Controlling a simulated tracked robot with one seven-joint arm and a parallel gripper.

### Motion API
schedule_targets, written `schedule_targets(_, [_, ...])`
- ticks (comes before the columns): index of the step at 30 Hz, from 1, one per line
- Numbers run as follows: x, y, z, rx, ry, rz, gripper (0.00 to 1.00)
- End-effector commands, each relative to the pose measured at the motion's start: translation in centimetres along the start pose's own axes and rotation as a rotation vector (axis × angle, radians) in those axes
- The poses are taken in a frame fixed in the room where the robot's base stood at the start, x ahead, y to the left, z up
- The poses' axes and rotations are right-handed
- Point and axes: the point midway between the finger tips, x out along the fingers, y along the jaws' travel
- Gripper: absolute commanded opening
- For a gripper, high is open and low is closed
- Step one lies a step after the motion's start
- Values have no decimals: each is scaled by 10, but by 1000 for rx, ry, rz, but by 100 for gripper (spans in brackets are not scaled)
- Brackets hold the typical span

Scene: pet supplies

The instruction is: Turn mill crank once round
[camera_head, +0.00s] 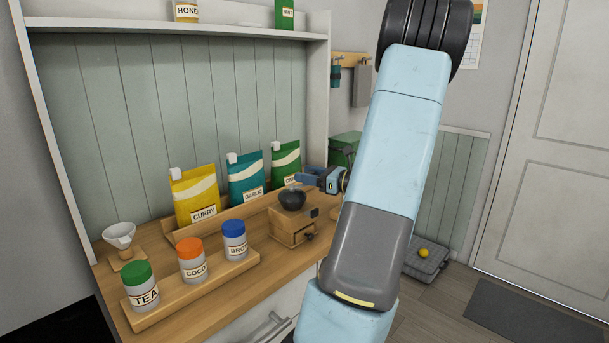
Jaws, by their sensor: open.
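A wooden mill (288,230) with a black bowl-shaped top (292,199) stands on the counter, right of the middle shelf. A small dark knob (309,237) is on its front. A small dark block (314,212) shows by its upper right; I cannot tell whether this is the crank's grip. My gripper (301,179) is open, with blue-grey fingers pointing left, just above and behind the bowl in the picture. It looks empty. I cannot tell whether it touches the mill. My forearm hides the area right of the mill.
Tea (140,286), cocoa (191,260) and blue-lidded (234,240) jars stand on a wooden rack in front left. A white dripper (120,236) stands at far left.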

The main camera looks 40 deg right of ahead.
Motion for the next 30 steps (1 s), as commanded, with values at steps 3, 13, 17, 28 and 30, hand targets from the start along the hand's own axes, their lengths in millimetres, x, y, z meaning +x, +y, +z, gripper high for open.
schedule_targets(3, [10,0,0,0,-1,2,56])
schedule_targets(13, [15,0,0,0,0,1,56])
schedule_targets(17, [15,0,0,0,0,1,49])
schedule_targets(28, [15,0,0,0,0,1,14])
schedule_targets(30, [15,0,0,0,0,1,7])
